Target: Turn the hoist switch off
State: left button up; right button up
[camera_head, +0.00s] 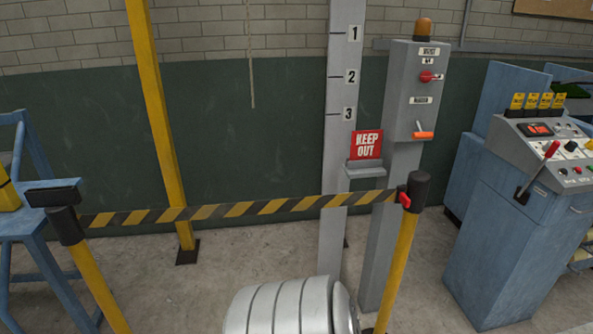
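The hoist switch (427,76) is a red knob on the upper part of a grey post (402,100). A small white label with dark text, seeming to read "HOIST", is above it. A pale mark shows just right of the knob. I cannot tell from this distance which setting the knob points to. Lower on the same post is an orange-handled lever (423,135) under another small label. An amber beacon (424,28) tops the post. Neither of my grippers is in view.
A black-and-yellow barrier tape (240,209) runs between two yellow posts in front of the switch post. A red "KEEP OUT" sign (367,145) stands behind it. A silver ribbed cylinder (285,308) is at the bottom. A blue control console (515,215) stands right.

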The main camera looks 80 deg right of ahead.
aim_at(425, 77)
jog(key=z, duration=3.45)
